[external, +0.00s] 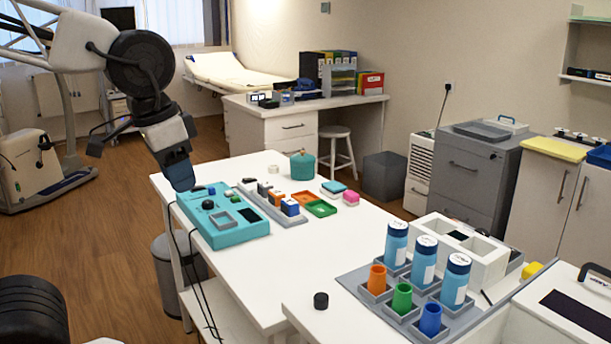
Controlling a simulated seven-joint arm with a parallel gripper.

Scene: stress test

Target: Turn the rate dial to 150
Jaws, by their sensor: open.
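A teal control box (232,236) lies near the left edge of the white table. A round black dial (208,204) stands up from its top; I take it to be the rate dial, but its markings and setting are too small to read. The box also has a small dark display (249,215), a grey square recess (223,220) and a small blue button (212,191). My gripper (181,178) is above the box's far left end, to the left of the dial and apart from it. It is open and holds nothing that I can see. Its fingertips are hard to make out.
Beside the box is a grey rack (262,205) with coloured blocks. Blue bottles (425,258) and coloured cups stand at front right. Black cables (197,290) hang off the left edge. The table's middle is clear.

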